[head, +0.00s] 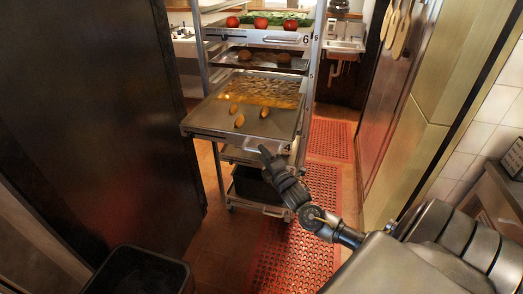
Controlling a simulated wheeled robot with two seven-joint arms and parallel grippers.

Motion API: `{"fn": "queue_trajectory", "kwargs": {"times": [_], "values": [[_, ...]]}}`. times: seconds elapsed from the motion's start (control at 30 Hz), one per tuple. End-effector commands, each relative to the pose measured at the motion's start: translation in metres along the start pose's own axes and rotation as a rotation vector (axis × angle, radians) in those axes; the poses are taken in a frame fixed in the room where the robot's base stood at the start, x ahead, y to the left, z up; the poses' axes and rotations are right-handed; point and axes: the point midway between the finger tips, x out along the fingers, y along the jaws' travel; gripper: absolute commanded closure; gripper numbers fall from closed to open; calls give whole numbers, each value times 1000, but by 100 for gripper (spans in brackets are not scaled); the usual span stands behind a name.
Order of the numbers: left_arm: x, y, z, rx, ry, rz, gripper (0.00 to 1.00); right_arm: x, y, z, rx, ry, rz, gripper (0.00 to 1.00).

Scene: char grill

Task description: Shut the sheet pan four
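A sheet pan (208,118) with small brown pieces on it is pulled out toward me from a tall metal rack (312,75). My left gripper is not in view.
Higher pans on the rack hold tomatoes and greens (262,22); one is marked 6. A black bin (258,185) sits low in the rack. Another black bin (140,272) stands at bottom left. A dark panel (85,110) rises at left. Red mats (290,255) cover the floor.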

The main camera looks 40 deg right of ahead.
Motion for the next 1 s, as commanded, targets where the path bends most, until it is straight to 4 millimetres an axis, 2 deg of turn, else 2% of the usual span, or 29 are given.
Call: {"fn": "queue_trajectory", "kwargs": {"times": [0.2, 0.5, 0.77, 1.0], "values": [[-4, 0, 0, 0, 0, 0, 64, 17, 0, 0, 0, 1, -1, 64], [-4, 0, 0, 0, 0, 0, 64, 19, -1, -1, 0, 1, -1, 64], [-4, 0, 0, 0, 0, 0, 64, 19, -1, 0, 0, 1, -1, 98], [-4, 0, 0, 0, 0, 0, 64, 18, -1, 0, 0, 0, -1, 100]]}}
